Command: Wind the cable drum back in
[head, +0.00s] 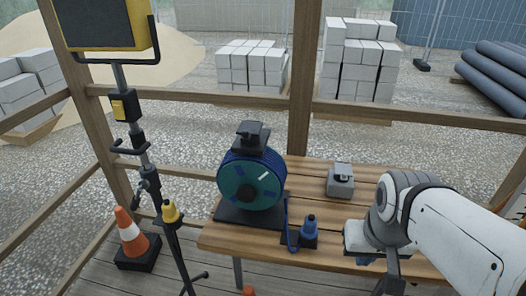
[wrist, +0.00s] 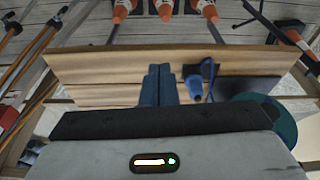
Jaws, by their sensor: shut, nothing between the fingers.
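The cable drum (head: 250,188), a teal disc with blue cable around its rim, stands upright on a black base on the wooden bench (head: 222,238). A white mark shows on its face. A blue cable (head: 289,222) hangs beside it, near a blue plug (head: 310,228) on a dark block. In the wrist view the drum (wrist: 275,118) is partly hidden at the right, and the plug (wrist: 194,86) is just right of the fingers. My gripper (wrist: 160,68) is shut and empty over the bench, apart from drum and plug. I cannot make out a crank handle.
A grey box (head: 341,180) sits on the bench behind my gripper. Timber rails (head: 420,117) run behind. Several cones (wrist: 165,8) show in the wrist view.

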